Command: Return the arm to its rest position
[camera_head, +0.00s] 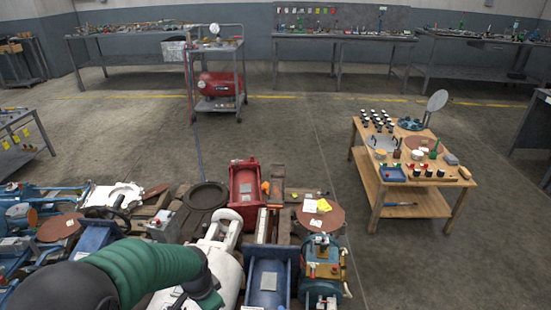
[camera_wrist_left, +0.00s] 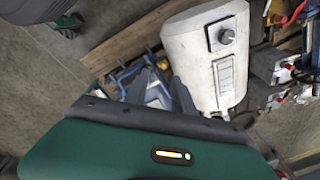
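My left arm (camera_head: 140,268), with a green sleeve and a dark shoulder, comes in from the lower left in the head view. It reaches over the pallet lot of machine parts. My left gripper (camera_head: 208,298) is low in that view, in front of a white machine housing, with its fingers mostly hidden. In the left wrist view its dark green body fills the bottom, and the white housing (camera_wrist_left: 212,60) with a black knob lies just beyond it. My right arm and gripper are not in view.
Crowded parts surround the arm: a red machine part (camera_head: 243,190), a blue machine part (camera_head: 268,280), a dark round ring (camera_head: 205,195). A wooden table (camera_head: 420,200) with small items stands at right. A cart with a red tank (camera_head: 217,84) is behind. Open floor lies between.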

